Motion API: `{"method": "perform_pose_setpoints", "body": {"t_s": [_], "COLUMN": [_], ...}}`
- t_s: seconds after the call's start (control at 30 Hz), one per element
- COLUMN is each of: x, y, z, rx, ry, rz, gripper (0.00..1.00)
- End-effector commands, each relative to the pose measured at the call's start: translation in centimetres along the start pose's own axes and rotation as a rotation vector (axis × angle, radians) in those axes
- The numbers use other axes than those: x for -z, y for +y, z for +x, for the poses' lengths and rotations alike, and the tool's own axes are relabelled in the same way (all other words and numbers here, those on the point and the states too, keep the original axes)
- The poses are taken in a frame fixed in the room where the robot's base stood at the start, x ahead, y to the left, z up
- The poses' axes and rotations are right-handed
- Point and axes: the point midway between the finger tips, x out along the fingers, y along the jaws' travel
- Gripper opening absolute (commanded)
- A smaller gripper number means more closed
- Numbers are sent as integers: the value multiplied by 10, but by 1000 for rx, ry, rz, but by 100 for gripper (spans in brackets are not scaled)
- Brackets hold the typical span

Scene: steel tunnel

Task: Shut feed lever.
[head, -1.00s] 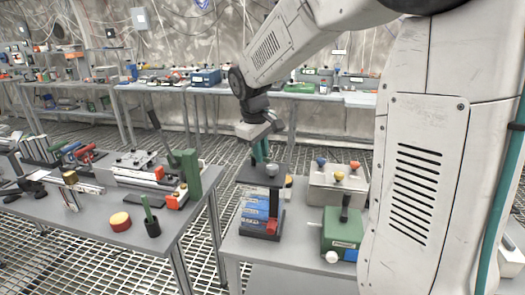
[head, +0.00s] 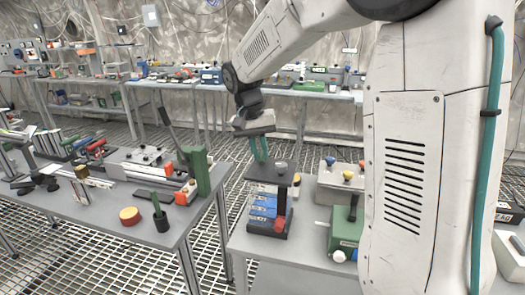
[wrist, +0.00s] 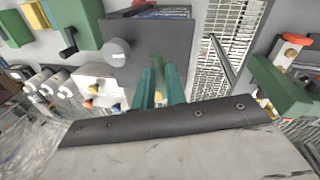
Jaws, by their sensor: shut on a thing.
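My gripper (head: 258,158) points down at the dark flat plate (head: 262,176) of a stand on the right-hand table. In the wrist view its teal fingers (wrist: 160,72) are close together over the same plate (wrist: 170,32). A grey knob (head: 281,168) stands on the plate beside the fingers. Blue labelled blocks (head: 262,212) and a red part (head: 280,225) are below the plate. No part is clearly identifiable as the feed lever. A green box (head: 346,238) with a black upright handle (head: 353,208) stands to the right.
A grey box with coloured knobs (head: 340,184) stands behind the green box. A gap with grated floor separates the tables.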

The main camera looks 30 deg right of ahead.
Motion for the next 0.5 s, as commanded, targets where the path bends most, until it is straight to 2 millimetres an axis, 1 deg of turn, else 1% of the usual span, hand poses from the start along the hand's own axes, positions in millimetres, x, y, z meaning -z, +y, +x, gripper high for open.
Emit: {"method": "perform_pose_setpoints", "body": {"t_s": [0.2, 0.5], "x": [2, 3], "y": [-5, -7], "z": [-2, -2], "rx": [2, 3], "ry": [-24, -39], "rz": [126, 214], "gripper": [0, 0]}}
